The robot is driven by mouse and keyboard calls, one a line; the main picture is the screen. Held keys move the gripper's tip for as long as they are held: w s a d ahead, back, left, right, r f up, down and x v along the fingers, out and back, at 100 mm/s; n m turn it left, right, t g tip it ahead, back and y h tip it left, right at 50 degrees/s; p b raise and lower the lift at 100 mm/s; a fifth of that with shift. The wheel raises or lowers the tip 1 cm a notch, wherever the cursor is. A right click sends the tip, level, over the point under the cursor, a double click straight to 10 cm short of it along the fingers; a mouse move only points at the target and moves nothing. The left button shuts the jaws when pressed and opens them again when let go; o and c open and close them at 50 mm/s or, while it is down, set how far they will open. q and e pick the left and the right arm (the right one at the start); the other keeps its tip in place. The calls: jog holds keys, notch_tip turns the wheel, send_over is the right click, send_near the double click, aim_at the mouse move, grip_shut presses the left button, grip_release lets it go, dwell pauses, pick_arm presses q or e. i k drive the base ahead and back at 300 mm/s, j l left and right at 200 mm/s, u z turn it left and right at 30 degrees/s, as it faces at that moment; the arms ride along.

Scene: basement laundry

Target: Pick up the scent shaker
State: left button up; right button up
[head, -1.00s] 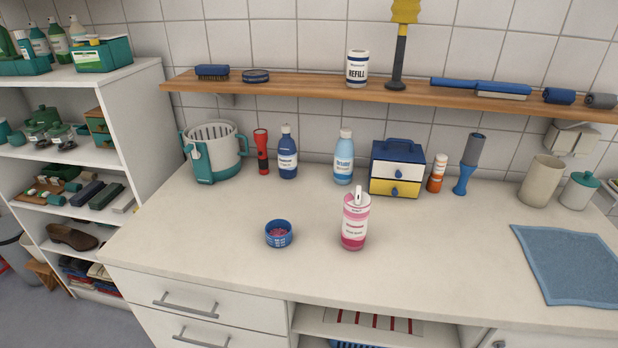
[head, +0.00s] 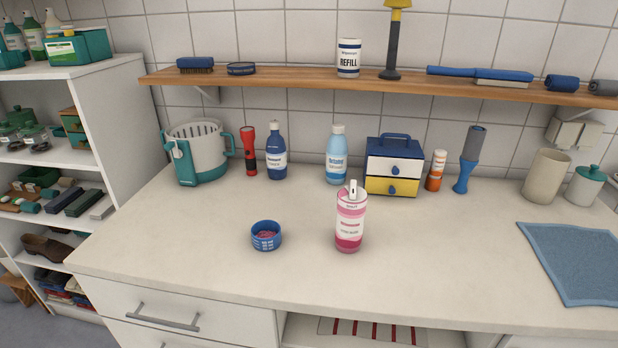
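A pink and white bottle-shaped shaker (head: 350,222) with a white label and a white spout stands upright near the middle of the white counter; I take it to be the scent shaker. A small blue cup (head: 266,236) with pink contents stands to its left, apart from it. Neither of my grippers is in the head view. Nothing touches the shaker.
Behind the shaker on the counter (head: 200,250) stand a light blue bottle (head: 336,158), a small drawer box (head: 393,172), an orange-white tube (head: 436,171) and a blue-grey tool (head: 469,160). A blue cloth (head: 575,262) lies at right. The front counter is clear.

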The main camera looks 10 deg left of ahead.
aim_at(350, 223)
jog(key=j+u, duration=0.45)
jog(key=j, duration=1.25)
jog(key=k, duration=0.05)
